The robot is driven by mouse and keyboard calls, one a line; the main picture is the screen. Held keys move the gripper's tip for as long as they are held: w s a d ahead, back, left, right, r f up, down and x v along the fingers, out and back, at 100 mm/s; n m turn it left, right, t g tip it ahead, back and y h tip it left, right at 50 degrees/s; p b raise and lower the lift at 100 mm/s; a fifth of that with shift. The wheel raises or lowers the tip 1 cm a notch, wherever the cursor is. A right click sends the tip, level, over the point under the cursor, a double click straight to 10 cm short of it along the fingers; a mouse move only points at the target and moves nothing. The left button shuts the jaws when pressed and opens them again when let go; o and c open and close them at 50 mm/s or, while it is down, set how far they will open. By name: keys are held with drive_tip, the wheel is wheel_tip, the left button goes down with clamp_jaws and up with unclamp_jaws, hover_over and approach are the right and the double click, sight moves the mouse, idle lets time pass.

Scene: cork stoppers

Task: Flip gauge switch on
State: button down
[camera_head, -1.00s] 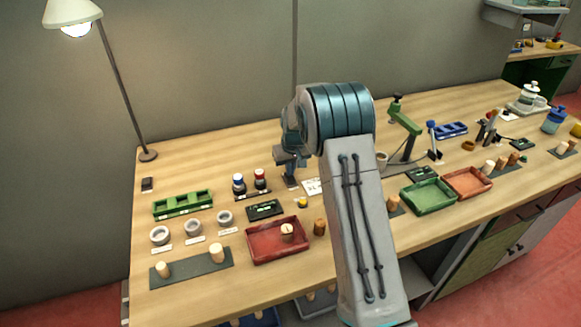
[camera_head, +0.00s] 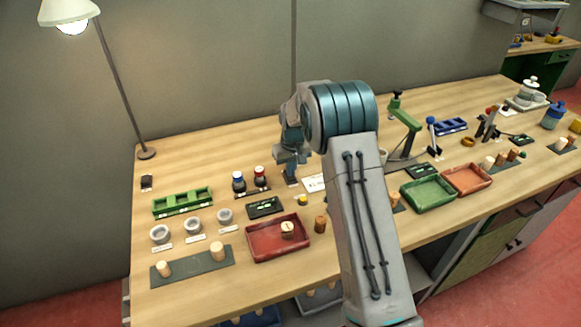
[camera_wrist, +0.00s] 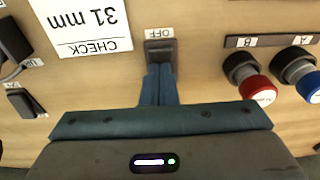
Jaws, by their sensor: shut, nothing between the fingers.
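The switch (camera_wrist: 160,52) is a dark rocker on a dark base in the wrist view, with a white label reading OFF just above it. My gripper (camera_wrist: 160,72) is shut and empty. Its blue fingertips are at the near edge of the switch and seem to touch or nearly touch it; the exact gap cannot be told. In the head view my gripper (camera_head: 290,176) points down to the bench behind the dark display; the switch cannot be made out there. A white card (camera_wrist: 85,22) reading CHECK 31 mm lies left of the switch.
A red-capped bottle (camera_wrist: 257,86) and a blue-capped bottle (camera_wrist: 305,82) stand right of my fingers. Another dark switch (camera_wrist: 24,100) sits at the left. In the head view a red tray (camera_head: 262,252) and a green rack (camera_head: 180,204) stand nearer the bench's front and left.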

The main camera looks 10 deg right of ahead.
sight(293, 179)
drive_tip(key=shift+s+d+f, duration=0.1)
drive_tip(key=shift+s+f, duration=0.15)
drive_tip(key=shift+s, duration=0.05)
wheel_tip(293, 179, up, 14)
drive_tip(key=s, duration=0.1)
drive_tip(key=shift+r, duration=0.2)
drive_tip(key=shift+d+f+t+b, duration=0.15)
drive_tip(key=shift+f+t+b, duration=0.15)
drive_tip(key=shift+b, duration=0.75)
drive_tip(key=shift+r, duration=0.15)
drive_tip(key=shift+r+b, duration=0.25)
drive_tip(key=shift+b, duration=0.1)
drive_tip(key=shift+f, duration=0.1)
drive_tip(key=f, duration=0.4)
drive_tip(key=w+f+p, duration=0.1)
drive_tip(key=f, duration=0.4)
drive_tip(key=w+a+f+p, duration=0.1)
drive_tip(key=f, duration=0.3)
drive_tip(key=shift+w+f, duration=0.25)
drive_tip(key=shift+f, duration=0.05)
drive_tip(key=shift+w+d, duration=0.1)
drive_tip(key=shift+d, duration=0.1)
